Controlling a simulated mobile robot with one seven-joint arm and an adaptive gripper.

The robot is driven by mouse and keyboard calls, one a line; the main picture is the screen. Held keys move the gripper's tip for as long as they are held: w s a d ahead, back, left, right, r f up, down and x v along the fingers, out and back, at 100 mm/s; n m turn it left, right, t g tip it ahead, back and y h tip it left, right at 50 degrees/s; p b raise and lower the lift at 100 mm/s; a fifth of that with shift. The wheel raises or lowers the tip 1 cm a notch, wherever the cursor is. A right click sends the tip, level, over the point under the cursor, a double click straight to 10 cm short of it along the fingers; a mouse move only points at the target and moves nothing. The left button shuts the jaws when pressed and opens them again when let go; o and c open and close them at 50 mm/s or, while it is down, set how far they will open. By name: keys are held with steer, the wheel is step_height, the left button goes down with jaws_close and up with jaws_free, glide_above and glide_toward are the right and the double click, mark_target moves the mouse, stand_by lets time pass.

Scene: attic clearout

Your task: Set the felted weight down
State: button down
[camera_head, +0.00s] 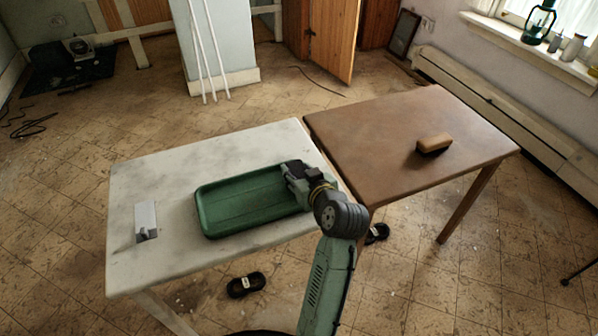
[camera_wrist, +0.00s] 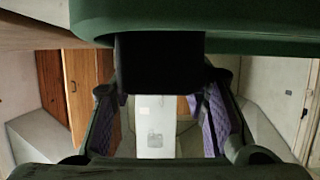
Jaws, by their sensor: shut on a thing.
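My gripper (camera_head: 290,172) is at the right end of the green tray (camera_head: 207,212), on the pale table. In the wrist view my gripper (camera_wrist: 160,115) has its purple-padded fingers on either side of a black block (camera_wrist: 160,62), shut on it. I take this block to be the felted weight; its felt cannot be made out. The green tray (camera_wrist: 240,30) fills the top of the wrist view, close to the block. Whether the block touches the tray cannot be told. In the head view my gripper mostly hides the block.
The pale table (camera_head: 140,182) has a light card with a grey patch (camera_head: 146,220) at its left. A brown table (camera_head: 385,125) adjoins it on the right, bearing a tan-topped block (camera_head: 433,143). Dark objects (camera_head: 246,285) lie on the floor. Much of the brown table is clear.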

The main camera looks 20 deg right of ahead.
steer(key=c, duration=1.4)
jaws_free()
steer(key=shift+f, duration=0.2)
steer(key=o, duration=0.5)
steer(key=shift+r, duration=0.1)
steer(key=shift+c, duration=0.2)
steer(key=shift+s+r, duration=0.1)
steer(key=shift+r, duration=0.15)
steer(key=v, duration=1.1)
steer(key=shift+s, duration=0.4)
steer(key=shift+r, duration=0.2)
